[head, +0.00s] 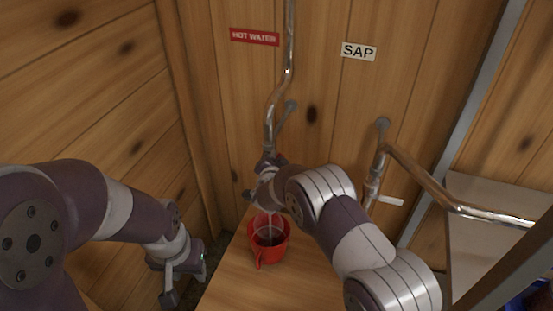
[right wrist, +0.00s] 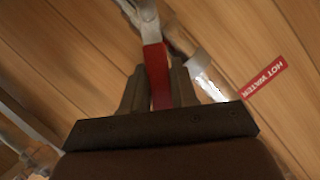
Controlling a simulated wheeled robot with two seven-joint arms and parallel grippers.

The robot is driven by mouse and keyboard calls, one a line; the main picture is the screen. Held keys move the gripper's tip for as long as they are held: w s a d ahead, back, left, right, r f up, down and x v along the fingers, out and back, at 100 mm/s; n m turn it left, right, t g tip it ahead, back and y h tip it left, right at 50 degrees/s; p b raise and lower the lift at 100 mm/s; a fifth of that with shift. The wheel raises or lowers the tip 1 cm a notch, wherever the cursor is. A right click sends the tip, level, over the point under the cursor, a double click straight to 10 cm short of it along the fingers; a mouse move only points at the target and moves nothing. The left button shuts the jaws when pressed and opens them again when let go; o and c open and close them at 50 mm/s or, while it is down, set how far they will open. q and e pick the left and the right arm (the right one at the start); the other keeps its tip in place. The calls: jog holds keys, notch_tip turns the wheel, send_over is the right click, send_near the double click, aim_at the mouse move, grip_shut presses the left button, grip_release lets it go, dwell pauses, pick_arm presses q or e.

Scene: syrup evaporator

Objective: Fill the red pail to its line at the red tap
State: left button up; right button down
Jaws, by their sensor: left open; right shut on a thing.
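The red pail (head: 256,240) stands upright on the wooden bench below the tap under the red HOT WATER sign (head: 254,37). Its inside looks dark, with a thin pale streak above it; I cannot make out the fill line or level. My right gripper (head: 266,188) is at that tap, above the pail. In the right wrist view, its fingers (right wrist: 155,80) are shut on the red tap handle (right wrist: 155,58). The handle is hidden in the head view. My left gripper (head: 180,283) is open and empty, left of the pail, by the bench's left edge.
A second tap (head: 373,178) with a white lever (head: 390,200) is on the wall to the right, below the SAP sign (head: 358,51). A metal pipe (head: 430,190) runs right from it. The wooden bench (head: 225,283) is bare in front of the pail.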

jog(key=c, duration=1)
grip_release()
jog(key=shift+o, duration=0.2)
jog(key=b+v, duration=0.1)
jog(key=v, duration=1.1)
jog(key=shift+s+b, duration=0.3)
jog(key=shift+s, duration=0.05)
jog(key=shift+a+r, duration=0.1)
